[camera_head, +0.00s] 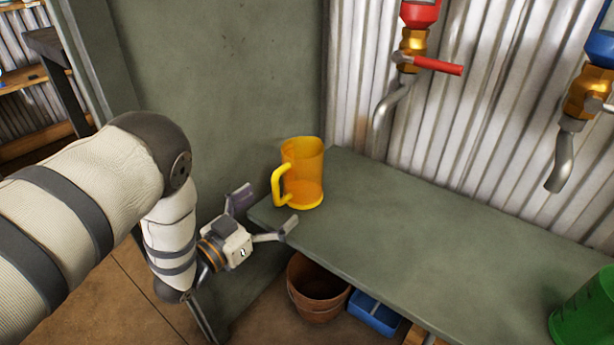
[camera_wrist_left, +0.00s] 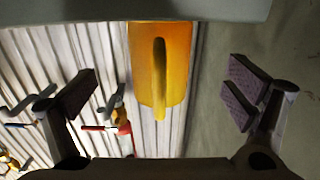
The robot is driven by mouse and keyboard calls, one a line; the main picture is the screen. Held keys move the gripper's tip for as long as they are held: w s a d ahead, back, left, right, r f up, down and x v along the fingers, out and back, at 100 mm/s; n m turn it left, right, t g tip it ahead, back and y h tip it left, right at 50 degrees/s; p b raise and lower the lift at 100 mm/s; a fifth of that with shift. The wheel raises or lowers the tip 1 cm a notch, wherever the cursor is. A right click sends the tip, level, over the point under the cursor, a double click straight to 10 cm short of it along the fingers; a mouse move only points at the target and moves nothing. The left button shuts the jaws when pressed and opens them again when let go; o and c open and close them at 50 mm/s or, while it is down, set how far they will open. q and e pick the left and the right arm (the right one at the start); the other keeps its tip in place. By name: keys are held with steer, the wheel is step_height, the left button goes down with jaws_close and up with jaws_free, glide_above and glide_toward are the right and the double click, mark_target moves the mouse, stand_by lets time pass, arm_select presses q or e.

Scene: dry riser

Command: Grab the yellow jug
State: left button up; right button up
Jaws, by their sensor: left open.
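The yellow jug (camera_head: 305,172) is translucent and stands upright at the left end of the grey-green counter, its handle turned toward my left gripper (camera_head: 265,212). The gripper is open and empty, at the counter's left end just short of the jug, with a gap between them. In the left wrist view the jug (camera_wrist_left: 160,62) appears upside down, centred between the two spread fingers (camera_wrist_left: 158,97) and beyond them, handle facing the camera. My right gripper is in neither view.
The counter (camera_head: 420,235) is clear between the jug and a green container (camera_head: 585,310) at right. A red-handled tap (camera_head: 415,60) and a blue one (camera_head: 585,95) hang above. A brown pot (camera_head: 317,290) and blue box (camera_head: 374,314) sit below. A green wall (camera_head: 220,80) stands behind.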

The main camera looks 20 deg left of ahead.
mark_target(290, 190)
arm_select(q)
steer(key=b+x, duration=0.2)
steer(key=x, duration=0.7)
steer(key=shift+b, duration=0.3)
steer(key=c, duration=1.3)
